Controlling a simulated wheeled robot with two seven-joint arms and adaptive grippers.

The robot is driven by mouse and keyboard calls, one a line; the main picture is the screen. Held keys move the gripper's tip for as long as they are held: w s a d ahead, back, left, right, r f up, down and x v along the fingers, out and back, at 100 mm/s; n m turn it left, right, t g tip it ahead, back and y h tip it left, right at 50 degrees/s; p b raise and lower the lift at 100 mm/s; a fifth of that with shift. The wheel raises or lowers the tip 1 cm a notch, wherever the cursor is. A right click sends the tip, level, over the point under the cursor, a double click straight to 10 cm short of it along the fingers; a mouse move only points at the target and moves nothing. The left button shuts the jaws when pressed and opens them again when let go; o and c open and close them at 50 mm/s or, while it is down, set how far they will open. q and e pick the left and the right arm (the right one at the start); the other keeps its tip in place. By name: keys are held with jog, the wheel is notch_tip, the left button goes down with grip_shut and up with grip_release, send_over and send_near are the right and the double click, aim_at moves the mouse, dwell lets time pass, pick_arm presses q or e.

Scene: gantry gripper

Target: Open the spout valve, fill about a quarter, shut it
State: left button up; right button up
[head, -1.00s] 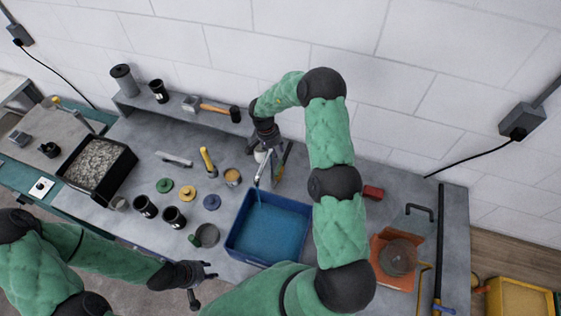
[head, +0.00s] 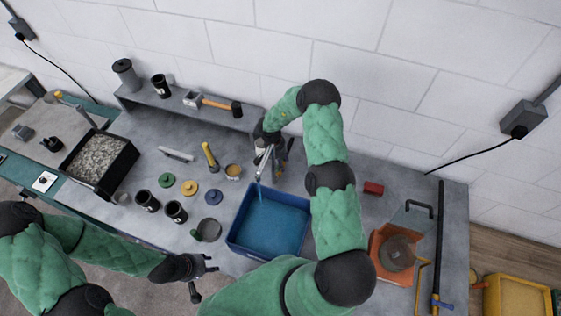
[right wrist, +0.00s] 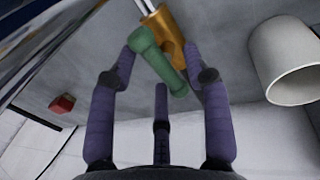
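The blue bin (head: 236,232) stands on the bench with a lighter blue surface inside. A pale spout (head: 264,160) leans over its back edge, and a thin blue streak (head: 259,190) runs from its tip into the bin. My right gripper (head: 276,160) is at the spout behind the bin. In the right wrist view its fingers (right wrist: 160,58) lie either side of a green valve handle (right wrist: 158,62) on a brass body (right wrist: 163,25); whether they grip it is unclear. My left gripper (head: 212,264) is open and empty in front of the bench.
A round dish with a green handle (head: 209,229), black cups (head: 176,211) and coloured lids (head: 189,187) stand left of the bin. A red block (head: 373,188) and an orange tray (head: 383,262) are to its right. A white cylinder (right wrist: 290,62) is near the right gripper.

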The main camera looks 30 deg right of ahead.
grip_shut()
jog(key=shift+m, duration=0.3)
jog(key=m, duration=0.2)
jog(key=shift+m+p, duration=0.3)
jog(key=m+y, duration=0.1)
jog(key=m, duration=0.2)
jog(key=shift+s+m+g, duration=0.1)
jog(key=shift+m+g, duration=0.2)
jog(key=shift+m, duration=0.1)
jog(key=m+y+b, duration=0.1)
jog(key=m, duration=0.5)
jog(key=m+y+b, duration=0.1)
jog(key=m, duration=0.4)
jog(key=shift+a+t, duration=0.15)
jog(key=shift+t, duration=0.25)
